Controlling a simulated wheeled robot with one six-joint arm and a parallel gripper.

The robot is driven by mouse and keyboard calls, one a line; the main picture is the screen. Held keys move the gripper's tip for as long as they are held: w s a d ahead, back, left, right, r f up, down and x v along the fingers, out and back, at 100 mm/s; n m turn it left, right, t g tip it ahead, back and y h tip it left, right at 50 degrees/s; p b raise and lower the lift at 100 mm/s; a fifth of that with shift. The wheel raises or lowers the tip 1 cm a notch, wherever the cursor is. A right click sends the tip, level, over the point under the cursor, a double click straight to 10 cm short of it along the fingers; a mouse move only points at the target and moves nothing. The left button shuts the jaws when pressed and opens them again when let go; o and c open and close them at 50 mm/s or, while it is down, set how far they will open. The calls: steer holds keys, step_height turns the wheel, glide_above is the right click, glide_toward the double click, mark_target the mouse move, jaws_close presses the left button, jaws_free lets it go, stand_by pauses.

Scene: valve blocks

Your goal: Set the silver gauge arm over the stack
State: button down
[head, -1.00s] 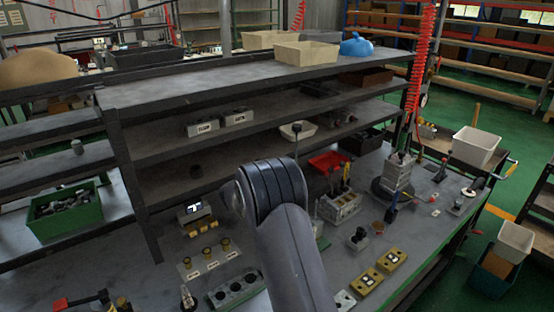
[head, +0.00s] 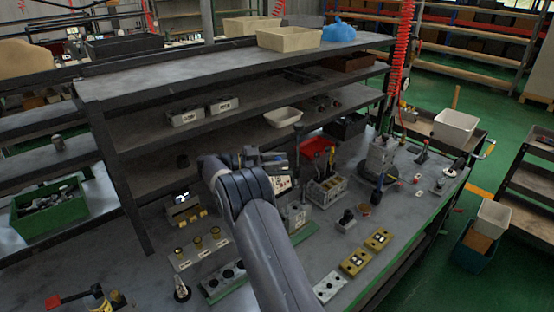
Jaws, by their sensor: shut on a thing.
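My arm crosses the middle of the head view, and its forearm hides much of my gripper (head: 272,163), whose fingertips I cannot make out clearly. An upright rod with a dark top (head: 298,145) stands at its right and appears to be part of the silver gauge arm that my gripper is shut on; the rest of the gauge arm is hidden or too small to tell. The stack (head: 382,154) of silver-grey blocks stands upright on a dark round base (head: 391,178) at the right of the bench. My gripper is left of the stack and apart from it.
A grey block holding upright tools (head: 327,188) and a red bin (head: 318,147) lie between my gripper and the stack. A shelf rack (head: 240,72) rises behind.

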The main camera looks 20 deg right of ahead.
steer(key=shift+s+g, duration=0.15)
steer(key=shift+g, duration=0.15)
steer(key=c, duration=1.3)
jaws_free()
steer(key=b+v, duration=0.1)
steer(key=v, duration=0.5)
steer(key=shift+b, duration=0.4)
steer(key=shift+v, duration=0.75)
steer(key=shift+d+r, duration=0.1)
